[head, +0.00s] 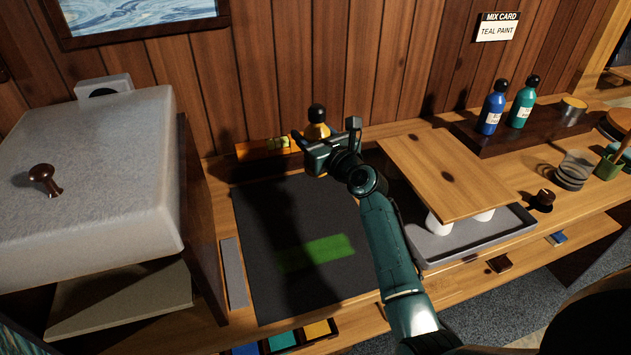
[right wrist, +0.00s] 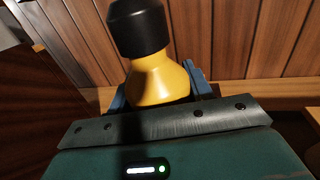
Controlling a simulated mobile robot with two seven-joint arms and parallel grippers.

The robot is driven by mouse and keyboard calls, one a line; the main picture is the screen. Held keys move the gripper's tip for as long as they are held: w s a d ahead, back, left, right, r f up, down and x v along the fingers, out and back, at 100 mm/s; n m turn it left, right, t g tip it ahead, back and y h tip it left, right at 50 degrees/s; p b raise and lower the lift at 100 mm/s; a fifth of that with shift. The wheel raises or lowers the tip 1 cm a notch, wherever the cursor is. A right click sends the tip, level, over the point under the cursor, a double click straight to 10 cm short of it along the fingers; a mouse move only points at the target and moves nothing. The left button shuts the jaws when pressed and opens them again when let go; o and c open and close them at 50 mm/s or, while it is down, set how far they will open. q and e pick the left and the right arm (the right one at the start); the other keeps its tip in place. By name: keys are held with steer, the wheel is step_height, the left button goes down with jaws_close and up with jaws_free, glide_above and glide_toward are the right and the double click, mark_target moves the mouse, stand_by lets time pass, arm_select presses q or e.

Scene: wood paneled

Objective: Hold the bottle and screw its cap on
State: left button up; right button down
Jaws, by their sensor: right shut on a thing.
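My right gripper (head: 324,138) is shut on a yellow bottle (head: 316,130) near the wood-paneled wall, at the back edge of the dark mat. In the right wrist view the yellow bottle (right wrist: 160,80) stands between blue fingers, its neck tapering upward, slightly tilted in the picture. A black cap (head: 317,111) sits on top of the bottle; it also shows in the right wrist view (right wrist: 139,28). I cannot tell how tightly it is seated. The bottle's lower part is hidden behind my gripper. My left gripper is not in view.
A dark mat (head: 300,215) with a green patch covers the middle of the bench. A large pale box (head: 90,170) stands at left. A wooden board (head: 445,172) lies over a grey tray (head: 470,243) at right. Blue (head: 491,112) and teal (head: 522,105) bottles stand on a dark shelf.

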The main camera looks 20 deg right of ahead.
step_height(320, 180, down, 4)
steer(key=shift+d+r+b, duration=0.1)
steer(key=shift+r+b, duration=0.15)
steer(key=shift+b, duration=0.25)
steer(key=shift+f, duration=0.3)
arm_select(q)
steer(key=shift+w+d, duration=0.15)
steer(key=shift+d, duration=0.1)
